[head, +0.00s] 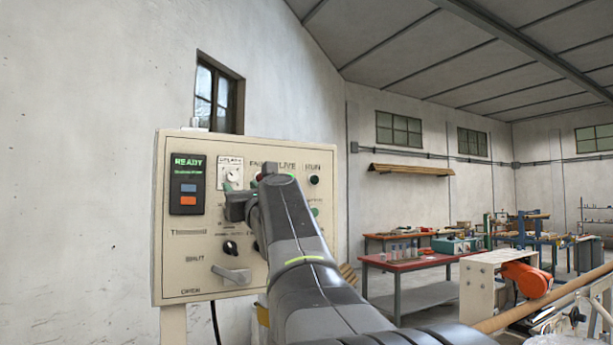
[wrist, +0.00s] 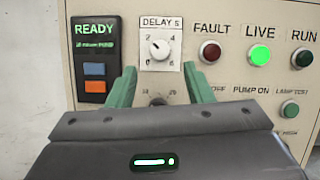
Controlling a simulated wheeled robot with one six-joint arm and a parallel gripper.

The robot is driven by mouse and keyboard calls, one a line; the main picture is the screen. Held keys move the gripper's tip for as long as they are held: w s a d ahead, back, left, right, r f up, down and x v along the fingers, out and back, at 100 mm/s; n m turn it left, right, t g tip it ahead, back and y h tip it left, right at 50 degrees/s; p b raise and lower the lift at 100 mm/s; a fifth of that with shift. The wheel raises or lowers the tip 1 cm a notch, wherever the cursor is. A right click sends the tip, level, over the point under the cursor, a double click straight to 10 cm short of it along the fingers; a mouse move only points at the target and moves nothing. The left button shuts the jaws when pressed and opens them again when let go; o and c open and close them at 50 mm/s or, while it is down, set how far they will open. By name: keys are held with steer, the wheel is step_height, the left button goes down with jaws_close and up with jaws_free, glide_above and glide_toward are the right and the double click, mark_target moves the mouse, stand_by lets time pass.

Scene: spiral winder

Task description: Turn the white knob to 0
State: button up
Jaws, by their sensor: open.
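The white knob (wrist: 159,49) sits on a white plate labelled DELAY S, with small numbers around it, on the cream control panel (wrist: 225,22). Its dark mark seems to point to the upper left; the numbers are too small to read surely. In the head view the knob (head: 232,175) shows just above my gripper (head: 238,198). In the wrist view the two green fingers of my gripper (wrist: 161,82) are apart, below the knob and to either side of it. Nothing is between them, and they do not appear to touch the knob.
Left of the knob is a READY display (wrist: 95,35) with blue and orange buttons. To the right are a red FAULT lamp (wrist: 209,52), a lit green LIVE lamp (wrist: 260,55) and a RUN lamp (wrist: 302,57). A black knob (head: 230,247) and grey lever (head: 232,274) are lower down.

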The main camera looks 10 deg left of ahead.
mark_target(234, 179)
steer(key=p+x, duration=0.1)
steer(key=x, duration=0.4)
steer(key=shift+w+a+r+p, duration=0.15)
steer(key=shift+w+a+p, duration=0.1)
steer(key=shift+p, duration=0.1)
steer(key=shift+c, duration=0.2)
steer(key=c, duration=1)
